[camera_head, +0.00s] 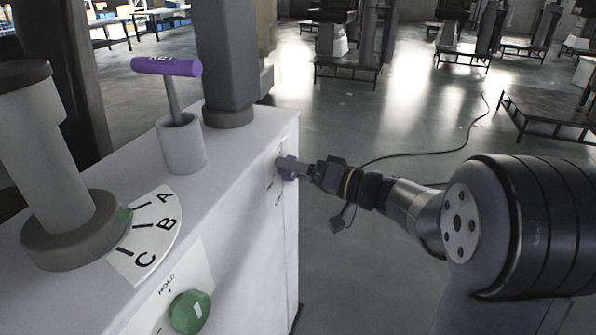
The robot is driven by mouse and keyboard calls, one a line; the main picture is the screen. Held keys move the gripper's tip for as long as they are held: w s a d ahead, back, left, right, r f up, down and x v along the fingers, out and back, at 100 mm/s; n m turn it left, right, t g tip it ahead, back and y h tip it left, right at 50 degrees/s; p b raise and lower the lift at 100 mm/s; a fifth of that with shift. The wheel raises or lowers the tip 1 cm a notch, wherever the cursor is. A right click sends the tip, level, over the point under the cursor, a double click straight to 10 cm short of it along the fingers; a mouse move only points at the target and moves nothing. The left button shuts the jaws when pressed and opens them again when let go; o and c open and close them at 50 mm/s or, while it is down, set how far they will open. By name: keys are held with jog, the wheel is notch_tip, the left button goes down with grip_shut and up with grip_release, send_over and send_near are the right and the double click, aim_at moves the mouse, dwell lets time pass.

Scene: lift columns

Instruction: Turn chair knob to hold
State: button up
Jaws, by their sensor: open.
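A green knob (190,312) sits low on the near face of the white cabinet (235,210), on a white plate printed HOLD with a small tick. A white mark shows on its face; the lower part is cut off. A small purple knob (288,167) is on the cabinet's right side, by a pale plate with unreadable marks. My gripper (296,167) reaches in from the right, its fingers at the purple knob. The jaws are open; whether they touch or straddle the knob is unclear. No chair label is readable.
Open floor with a cable (430,154) lies right; dark stands are behind.

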jog(key=shift+c, duration=0.3)
jog(key=c, duration=0.9)
jog(key=shift+d, duration=0.1)
jog(key=shift+m, duration=0.3)
jog(key=m+g+p, duration=0.1)
jog(key=m+p, duration=0.3)
jog(key=m, duration=0.1)
jog(key=m+p, duration=0.3)
jog(key=m, duration=0.2)
jog(key=m+g+p, duration=0.1)
jog(key=m+p, duration=0.3)
jog(key=m, duration=0.1)
jog(key=shift+m+g+p, duration=0.3)
jog(key=shift+m+p, duration=0.05)
jog(key=shift+m, duration=0.05)
jog(key=o, duration=1)
jog(key=shift+c, duration=0.2)
